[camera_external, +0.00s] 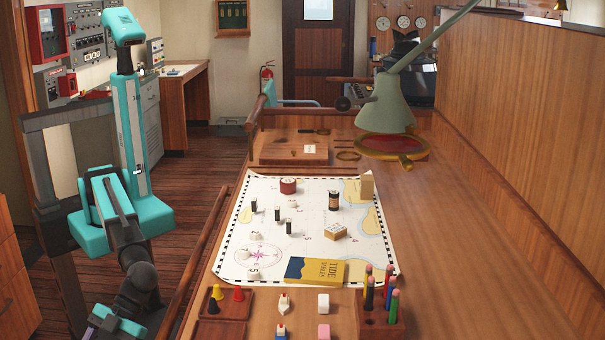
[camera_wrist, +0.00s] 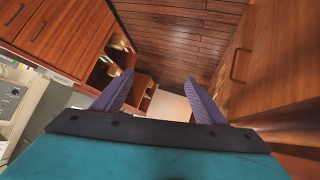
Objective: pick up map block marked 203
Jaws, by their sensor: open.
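The chart (camera_external: 312,247) lies on the wooden table in the external view. Small black-and-white blocks (camera_external: 277,212) stand on its left half, and low white blocks (camera_external: 254,273) lie near its left edge. I cannot read 203 on any block. My gripper (camera_wrist: 160,84) is open in the wrist view, with two purple fingers apart and nothing between them. It points at cabinets and floor, away from the chart. My arm is left of the table.
A yellow and blue tide tables book (camera_external: 315,271) lies on the chart's front edge. A pen holder (camera_external: 379,323) stands front right. A green lamp (camera_external: 386,105) hangs over the back. A red tin (camera_external: 288,186) and dark cylinder (camera_external: 334,200) stand on the chart. The table's right side is clear.

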